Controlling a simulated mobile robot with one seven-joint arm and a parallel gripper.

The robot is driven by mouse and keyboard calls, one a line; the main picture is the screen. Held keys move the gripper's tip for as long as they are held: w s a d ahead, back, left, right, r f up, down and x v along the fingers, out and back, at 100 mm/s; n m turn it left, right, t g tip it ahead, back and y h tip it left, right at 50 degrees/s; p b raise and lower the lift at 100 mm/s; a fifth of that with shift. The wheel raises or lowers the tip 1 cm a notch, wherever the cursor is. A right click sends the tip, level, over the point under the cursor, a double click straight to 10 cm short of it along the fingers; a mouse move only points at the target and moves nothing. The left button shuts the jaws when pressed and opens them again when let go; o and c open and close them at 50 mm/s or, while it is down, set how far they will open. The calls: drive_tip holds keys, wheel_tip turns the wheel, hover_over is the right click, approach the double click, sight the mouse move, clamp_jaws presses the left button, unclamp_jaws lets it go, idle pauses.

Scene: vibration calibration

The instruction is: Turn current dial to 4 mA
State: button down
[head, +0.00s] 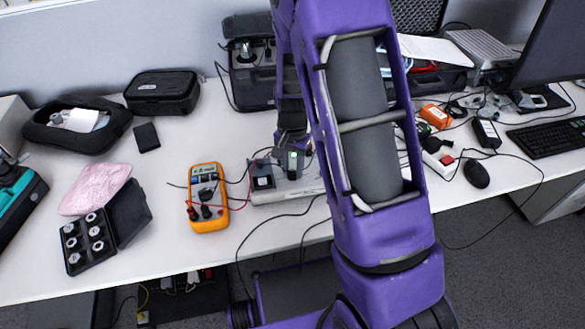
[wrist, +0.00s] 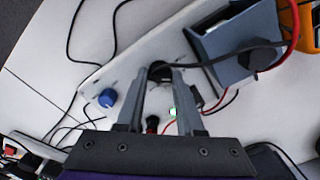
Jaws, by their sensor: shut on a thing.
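My gripper (wrist: 163,70) points down at a pale panel device (wrist: 128,52) on the white desk. In the wrist view its two fingers close around a dark round knob (wrist: 160,72), which seems to be the current dial; the fingers cover much of it. No scale or mA marking can be read. In the head view my gripper (head: 293,160) is over the same device (head: 285,193), and my arm hides its right part. A blue knob (wrist: 107,97) sits on the panel, left of my fingers in the wrist view.
A grey box (wrist: 245,45) with a dark cable stands on the panel beside my gripper. An orange multimeter (head: 208,197) with red and black leads lies to the left. A black case of fittings (head: 130,212) is farther left. Loose cables cross the desk's front edge.

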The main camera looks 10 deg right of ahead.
sight(292, 171)
drive_tip(key=n+b, duration=0.1)
drive_tip(key=n, duration=0.3)
drive_tip(key=shift+n, duration=1.8)
drive_tip(key=c, duration=0.5)
unclamp_jaws()
drive_tip(key=shift+r, duration=0.1)
wheel_tip(292, 171, up, 17)
drive_tip(key=shift+r+p, duration=0.1)
drive_tip(key=shift+p, duration=0.95)
